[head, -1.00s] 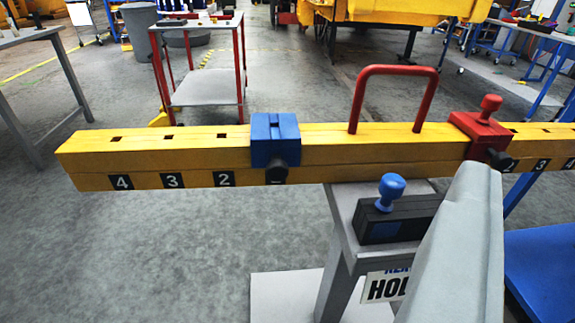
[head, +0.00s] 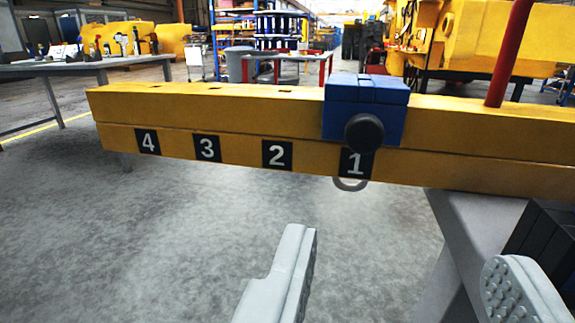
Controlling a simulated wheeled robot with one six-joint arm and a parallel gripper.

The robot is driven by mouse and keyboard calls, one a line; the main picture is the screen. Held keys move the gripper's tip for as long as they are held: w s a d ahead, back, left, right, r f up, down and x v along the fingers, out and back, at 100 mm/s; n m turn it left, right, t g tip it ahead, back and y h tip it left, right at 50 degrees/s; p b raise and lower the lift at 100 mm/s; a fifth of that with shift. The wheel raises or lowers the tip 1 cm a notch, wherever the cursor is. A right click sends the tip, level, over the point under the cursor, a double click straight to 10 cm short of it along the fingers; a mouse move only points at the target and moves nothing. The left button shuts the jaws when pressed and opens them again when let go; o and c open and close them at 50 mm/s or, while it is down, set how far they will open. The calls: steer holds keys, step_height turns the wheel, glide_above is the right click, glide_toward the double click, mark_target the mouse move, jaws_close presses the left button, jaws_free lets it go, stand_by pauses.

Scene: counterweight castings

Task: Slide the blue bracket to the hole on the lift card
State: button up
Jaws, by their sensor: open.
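The blue bracket (head: 392,112) sits around the yellow beam (head: 230,130), above the black label 1 (head: 354,164). A round black knob (head: 364,133) is on its front face. Labels 2 (head: 277,155), 3 (head: 207,149) and 4 (head: 148,142) run to its left, with small dark holes in the beam's top. A grey ring hangs under the beam below the bracket. My gripper (head: 402,250) is open and empty, in front of and below the bracket, its two grey fingers wide apart. No lift card is in view.
A red handle (head: 509,52) rises from the beam to the bracket's right. A grey stand (head: 480,225) supports the beam at the right, beside a dark block (head: 545,240). The beam's top left of the bracket is clear. A workbench (head: 90,66) with tools stands behind at the left.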

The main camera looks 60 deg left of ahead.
mark_target(363, 134)
steer(key=x, duration=1.7)
steer(key=shift+s+a+f, duration=0.1)
steer(key=shift+a+f, duration=0.15)
steer(key=shift+a, duration=0.2)
steer(key=shift+c, duration=0.2)
steer(key=shift+s, duration=0.1)
jaws_close()
